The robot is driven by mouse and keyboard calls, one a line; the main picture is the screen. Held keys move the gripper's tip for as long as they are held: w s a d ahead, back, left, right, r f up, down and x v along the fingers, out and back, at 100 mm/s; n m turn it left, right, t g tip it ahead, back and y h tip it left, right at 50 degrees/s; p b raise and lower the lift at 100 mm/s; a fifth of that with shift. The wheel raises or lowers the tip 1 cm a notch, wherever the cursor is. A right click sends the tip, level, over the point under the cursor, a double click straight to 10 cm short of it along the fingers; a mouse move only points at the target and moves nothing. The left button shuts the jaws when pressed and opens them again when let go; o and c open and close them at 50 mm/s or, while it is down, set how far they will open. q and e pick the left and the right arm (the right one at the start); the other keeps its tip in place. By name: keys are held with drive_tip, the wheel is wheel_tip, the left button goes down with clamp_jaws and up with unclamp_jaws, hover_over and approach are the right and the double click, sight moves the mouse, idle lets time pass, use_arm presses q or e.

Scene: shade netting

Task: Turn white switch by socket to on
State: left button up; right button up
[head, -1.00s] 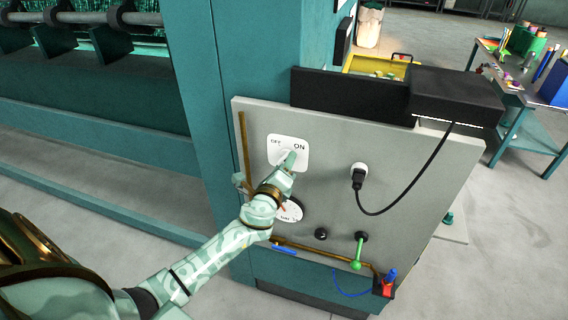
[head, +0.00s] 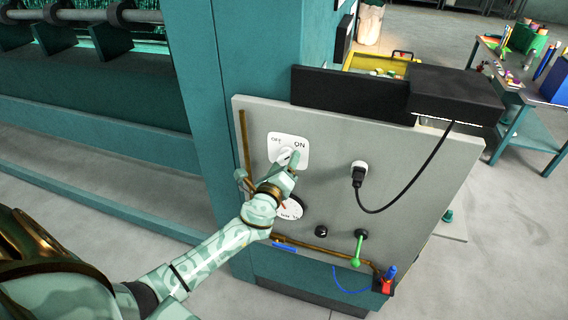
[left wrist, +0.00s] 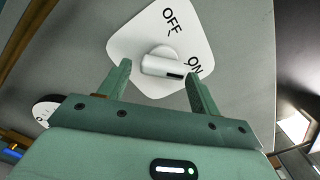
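The white switch is a rotary knob (left wrist: 158,64) on a white plate (head: 279,142) marked OFF and ON, on the grey panel. In the left wrist view the dark mark on the knob's end points towards ON. My left gripper (head: 289,163) is at the knob, its two fingers apart on either side of it. The right-hand finger in the wrist view is close to the knob's marked end; I cannot tell whether it touches. The socket (head: 361,167) with a black plug (head: 357,180) is to the right of the switch. My right gripper is not in view.
The grey panel (head: 420,190) also carries a round dial (head: 291,210), a black knob (head: 321,231) and a green lever (head: 357,250). A black cable (head: 413,186) hangs from the black box (head: 455,95). A blue-green post (head: 195,90) stands left of the panel.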

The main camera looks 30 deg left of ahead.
use_arm(q)
drive_tip(key=shift+s, duration=0.1)
drive_tip(key=b+v, duration=0.2)
drive_tip(key=v, duration=1.4)
drive_tip(key=shift+s, duration=0.1)
